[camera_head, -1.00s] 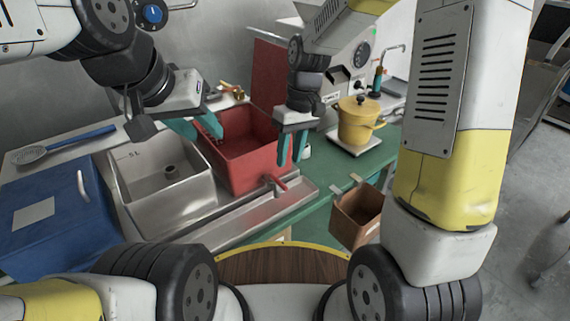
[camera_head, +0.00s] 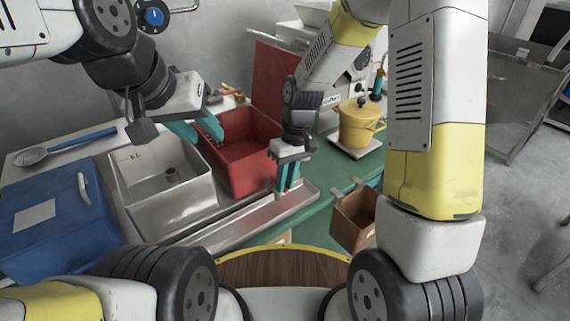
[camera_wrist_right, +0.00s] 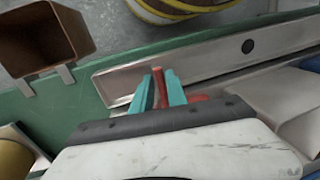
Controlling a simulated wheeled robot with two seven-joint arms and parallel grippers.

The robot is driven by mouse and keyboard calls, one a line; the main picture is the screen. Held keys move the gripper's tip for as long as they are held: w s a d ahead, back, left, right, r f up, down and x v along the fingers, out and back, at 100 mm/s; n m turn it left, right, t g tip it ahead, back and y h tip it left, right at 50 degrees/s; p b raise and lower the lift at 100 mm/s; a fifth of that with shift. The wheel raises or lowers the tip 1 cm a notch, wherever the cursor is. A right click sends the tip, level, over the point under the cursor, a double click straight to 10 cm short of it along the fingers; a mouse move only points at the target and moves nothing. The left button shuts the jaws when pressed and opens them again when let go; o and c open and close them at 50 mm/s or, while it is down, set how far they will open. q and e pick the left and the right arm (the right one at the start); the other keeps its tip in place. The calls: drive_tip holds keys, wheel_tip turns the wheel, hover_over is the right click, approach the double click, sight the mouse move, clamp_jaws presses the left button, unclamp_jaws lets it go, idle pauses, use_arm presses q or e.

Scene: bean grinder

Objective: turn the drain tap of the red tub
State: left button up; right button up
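The red tub (camera_head: 243,160) stands behind the metal trough. Its drain tap was at the tub's front right corner; in the head view it is now hidden by my right gripper (camera_head: 289,180). In the right wrist view a red part of the tap (camera_wrist_right: 158,88) shows between the two teal fingers of my right gripper (camera_wrist_right: 158,92), with more red just to the right. The fingers point down and stand a little apart; whether they press on the tap is not clear. My left gripper (camera_head: 197,128) is open and empty over the tub's left edge.
The steel basin (camera_head: 160,180) stands left of the tub, beside a blue box (camera_head: 55,215). The trough (camera_head: 235,222) runs along the front. A brown bin (camera_head: 355,216) hangs at the green table's edge, and a yellow pot (camera_head: 358,128) stands behind it.

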clamp_jaws()
idle(1.1)
drive_tip(key=shift+d, duration=0.1)
drive_tip(key=w+d+n+h, duration=0.1)
drive_tip(key=w+n, duration=0.6)
drive_tip(key=n, duration=0.7)
drive_tip(key=shift+d+n+g+h, duration=0.15)
drive_tip(key=shift+n+g+h, duration=0.25)
drive_tip(key=shift+h, duration=0.4)
drive_tip(key=shift+w, duration=0.1)
